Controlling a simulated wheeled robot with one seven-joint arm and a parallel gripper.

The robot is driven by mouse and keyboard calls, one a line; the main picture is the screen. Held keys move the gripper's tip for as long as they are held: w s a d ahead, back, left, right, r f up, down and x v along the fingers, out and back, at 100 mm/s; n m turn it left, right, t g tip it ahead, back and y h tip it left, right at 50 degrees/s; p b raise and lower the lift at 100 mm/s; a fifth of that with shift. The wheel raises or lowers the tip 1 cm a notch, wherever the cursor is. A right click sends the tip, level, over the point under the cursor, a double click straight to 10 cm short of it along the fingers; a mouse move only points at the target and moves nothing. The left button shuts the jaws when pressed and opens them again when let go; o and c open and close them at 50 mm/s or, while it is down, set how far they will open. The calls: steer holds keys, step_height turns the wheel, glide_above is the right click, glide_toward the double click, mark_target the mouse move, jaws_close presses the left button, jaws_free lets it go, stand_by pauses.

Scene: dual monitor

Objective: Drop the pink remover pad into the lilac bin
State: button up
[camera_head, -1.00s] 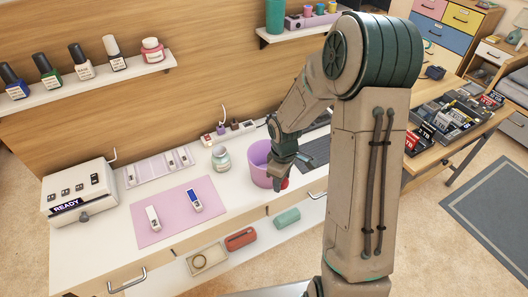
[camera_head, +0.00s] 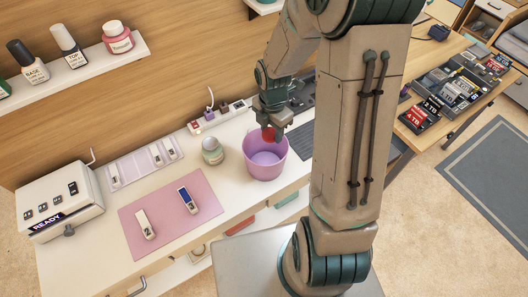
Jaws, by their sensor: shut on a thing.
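The lilac bin (camera_head: 252,172) stands on the white desk, right of its middle, with its open top facing up and its inside partly visible. My gripper (camera_head: 268,130) points down over the far part of the bin's opening. It is shut on a small red-pink thing (camera_head: 268,134), which I take for the pink remover pad. The pad shows just below the jaws, at about the height of the bin's far rim in the picture. I cannot tell exactly how high above the rim it is.
A jar (camera_head: 212,151) stands close left of the bin. A pink mat (camera_head: 150,235) holds two small devices. A white machine (camera_head: 62,207) labelled READY sits at the left. A dark keyboard (camera_head: 300,138) lies right of the bin. A shelf (camera_head: 75,73) with bottles hangs above.

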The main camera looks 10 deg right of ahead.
steer(key=shift+f+b, duration=2.35)
steer(key=shift+f, duration=0.55)
steer(key=shift+s, duration=0.1)
steer(key=o, duration=0.9)
steer(key=shift+o, duration=0.2)
steer(key=shift+r, duration=0.1)
step_height(320, 180, up, 14)
steer(key=shift+f, duration=0.15)
